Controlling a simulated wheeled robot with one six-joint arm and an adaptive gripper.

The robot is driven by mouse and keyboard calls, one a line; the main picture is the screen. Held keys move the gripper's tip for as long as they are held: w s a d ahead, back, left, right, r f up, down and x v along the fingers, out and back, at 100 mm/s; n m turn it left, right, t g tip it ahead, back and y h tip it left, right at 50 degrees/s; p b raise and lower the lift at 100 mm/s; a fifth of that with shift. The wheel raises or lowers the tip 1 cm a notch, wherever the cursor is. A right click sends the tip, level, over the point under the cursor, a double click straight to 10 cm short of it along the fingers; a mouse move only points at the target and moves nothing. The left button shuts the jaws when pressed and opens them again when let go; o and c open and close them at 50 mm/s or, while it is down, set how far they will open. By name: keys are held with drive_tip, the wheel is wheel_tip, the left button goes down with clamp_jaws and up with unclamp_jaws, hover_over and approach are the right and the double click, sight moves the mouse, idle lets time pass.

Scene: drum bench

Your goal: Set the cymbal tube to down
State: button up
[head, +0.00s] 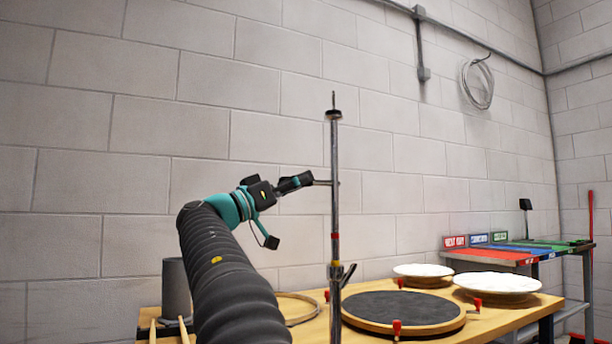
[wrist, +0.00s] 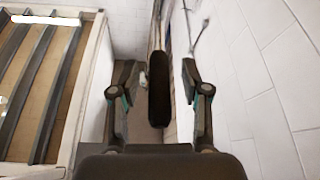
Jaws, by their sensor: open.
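The cymbal tube (head: 334,150) is a thin, upright metal tube with a black disc near its top. A short bar sticks out from it to the left. Red and yellow bands show lower on the tube, above a clamp with a lever (head: 342,273). My gripper (head: 307,180) is level with the short bar, just left of the tube. In the wrist view my gripper (wrist: 160,78) is open, with a dark elongated piece (wrist: 158,100) between its fingers, likely part of the bar. Gaps show on both sides of it.
A wooden bench (head: 500,318) holds a dark round drum pad (head: 404,311), white drumheads (head: 497,283), a wooden hoop (head: 296,308) and a grey cylinder (head: 176,288). A side table (head: 540,250) with coloured trays stands right. The block wall is behind; air above the bench is mostly free.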

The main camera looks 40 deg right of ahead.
drive_tip(key=shift+x, duration=1.3)
drive_tip(key=shift+c, duration=0.2)
clamp_jaws()
